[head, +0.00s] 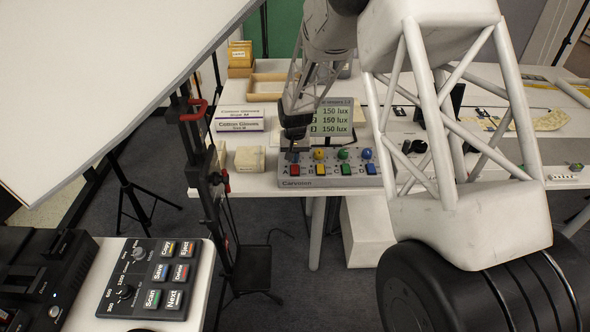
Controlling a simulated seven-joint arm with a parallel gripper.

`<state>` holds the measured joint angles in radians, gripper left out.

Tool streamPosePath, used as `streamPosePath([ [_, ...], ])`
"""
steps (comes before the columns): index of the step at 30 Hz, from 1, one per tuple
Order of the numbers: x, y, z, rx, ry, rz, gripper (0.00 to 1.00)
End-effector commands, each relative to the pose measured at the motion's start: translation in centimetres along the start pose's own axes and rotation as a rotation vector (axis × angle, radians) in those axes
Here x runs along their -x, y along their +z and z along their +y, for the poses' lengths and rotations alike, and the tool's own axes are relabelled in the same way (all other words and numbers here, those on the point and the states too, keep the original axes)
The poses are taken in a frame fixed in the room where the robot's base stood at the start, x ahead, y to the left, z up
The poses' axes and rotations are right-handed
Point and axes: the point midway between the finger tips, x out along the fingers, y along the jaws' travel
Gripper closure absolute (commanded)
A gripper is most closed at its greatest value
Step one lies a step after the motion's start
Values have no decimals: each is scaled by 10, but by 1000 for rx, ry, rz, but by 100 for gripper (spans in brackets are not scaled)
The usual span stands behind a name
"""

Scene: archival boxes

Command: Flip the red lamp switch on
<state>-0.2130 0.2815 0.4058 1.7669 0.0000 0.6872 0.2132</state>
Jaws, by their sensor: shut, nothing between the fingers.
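A grey control console (330,181) stands at the front edge of the white table, with red (294,170), yellow (320,169), green (346,169) and blue (371,169) square buttons in a row. Behind them are round-topped yellow (318,155), green (342,155) and blue (367,153) switches. My gripper (296,147) is shut and empty, pointing down over the console's left end, just behind the red button. It hides most of the spot where a red switch would stand; I cannot tell that switch's position or whether the gripper touches it.
A display (334,118) behind the console reads "150 lux" on several lines, partly covered by my gripper. A Cotton Gloves box (239,125) and a pale block (249,159) lie left of the console. A keypad (155,279) is at front left.

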Motion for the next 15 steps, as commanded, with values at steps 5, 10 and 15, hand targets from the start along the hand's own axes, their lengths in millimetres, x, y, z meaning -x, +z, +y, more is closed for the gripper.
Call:
streamPosePath([
  [5,-2,0,0,0,0,0,100],
  [10,-4,0,0,0,0,0,100],
  [15,-6,0,0,0,0,0,100],
])
